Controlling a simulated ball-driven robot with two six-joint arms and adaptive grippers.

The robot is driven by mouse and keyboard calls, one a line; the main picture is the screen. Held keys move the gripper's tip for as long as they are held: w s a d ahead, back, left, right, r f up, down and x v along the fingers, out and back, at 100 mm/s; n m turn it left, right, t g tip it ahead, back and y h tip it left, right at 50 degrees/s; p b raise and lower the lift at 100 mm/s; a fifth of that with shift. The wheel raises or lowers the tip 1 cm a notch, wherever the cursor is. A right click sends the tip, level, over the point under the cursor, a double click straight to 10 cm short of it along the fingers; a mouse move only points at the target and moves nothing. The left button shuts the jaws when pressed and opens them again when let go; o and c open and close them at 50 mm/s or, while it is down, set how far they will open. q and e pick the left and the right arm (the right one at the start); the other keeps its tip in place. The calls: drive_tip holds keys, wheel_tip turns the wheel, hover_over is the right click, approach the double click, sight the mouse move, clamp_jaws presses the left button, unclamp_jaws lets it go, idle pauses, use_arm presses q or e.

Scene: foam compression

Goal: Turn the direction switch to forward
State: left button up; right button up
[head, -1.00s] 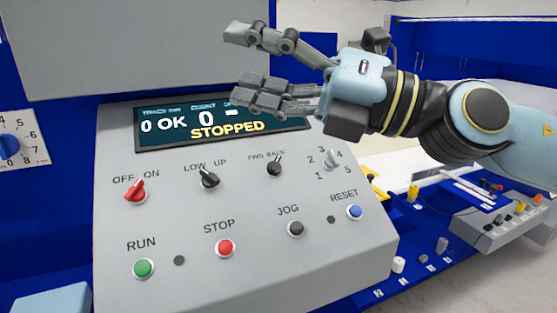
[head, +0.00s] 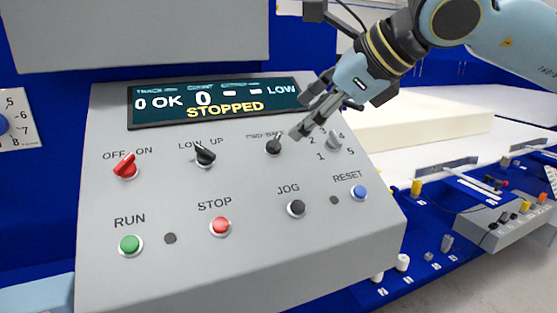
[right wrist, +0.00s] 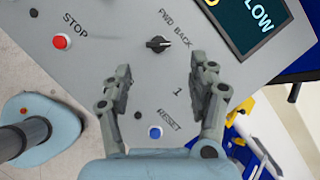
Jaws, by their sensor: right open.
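The direction switch (head: 274,147) is a small black knob under the FWD BACK label on the sloped grey control panel (head: 330,250). Its pointer leans up and right, toward BACK. It also shows in the right wrist view (right wrist: 158,43), just beyond my fingertips. My right gripper (head: 296,132) comes in from the upper right, with its fingers pointing down-left close to the switch and partly covering the label. In the right wrist view my right gripper (right wrist: 158,68) is open, with nothing between its fingers, which frame the knob from either side. My left gripper is not in view.
The display (head: 215,101) reads STOPPED and LOW. Near the switch are the LOW/UP knob (head: 205,156), the numbered selector (head: 333,142), the JOG button (head: 296,208) and RESET button (head: 359,192). The red OFF/ON switch (head: 125,166) is farther left. A pale foam block (head: 420,122) lies behind.

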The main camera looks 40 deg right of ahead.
sight(276, 140)
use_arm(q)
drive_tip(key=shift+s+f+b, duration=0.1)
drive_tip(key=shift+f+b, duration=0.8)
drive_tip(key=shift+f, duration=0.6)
use_arm(e)
drive_tip(key=shift+x, duration=4.15)
drive_tip(key=shift+a, duration=0.1)
drive_tip(key=shift+c, duration=0.4)
drive_tip(key=c, duration=1.1)
